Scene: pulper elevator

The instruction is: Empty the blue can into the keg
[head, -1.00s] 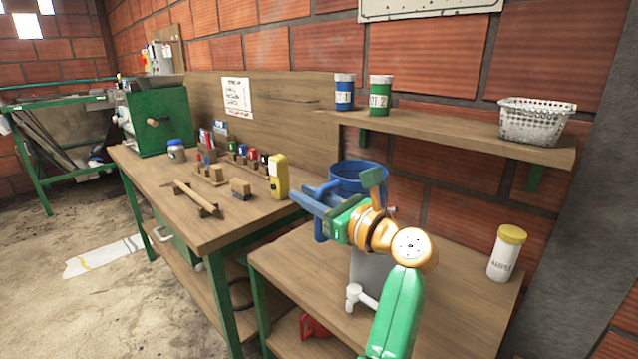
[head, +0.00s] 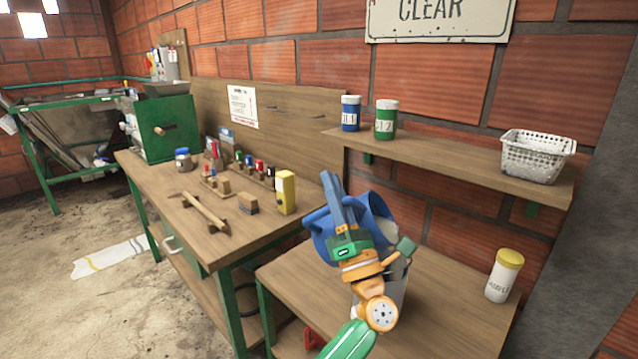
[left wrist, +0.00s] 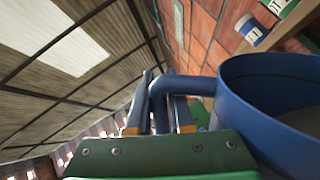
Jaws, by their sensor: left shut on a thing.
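The blue can (head: 376,212) is in the air above the low table at the right, tilted in the head view. My left gripper (head: 338,205) is shut on its handle. In the left wrist view the fingers (left wrist: 158,110) close around the handle, and the can's rim and wall (left wrist: 250,110) fill the right side. The grey keg (head: 397,288) stands on the low table below the can, mostly hidden behind my left wrist and gripper. I cannot tell whether anything is flowing from the can. My right gripper is not in view.
A white jar with a yellow lid (head: 504,276) stands at the table's right. A shelf (head: 450,160) above holds a blue-labelled jar (head: 350,113), a green jar (head: 386,120) and a white basket (head: 537,157). The workbench (head: 165,185) at left holds a yellow container (head: 286,192) and tools.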

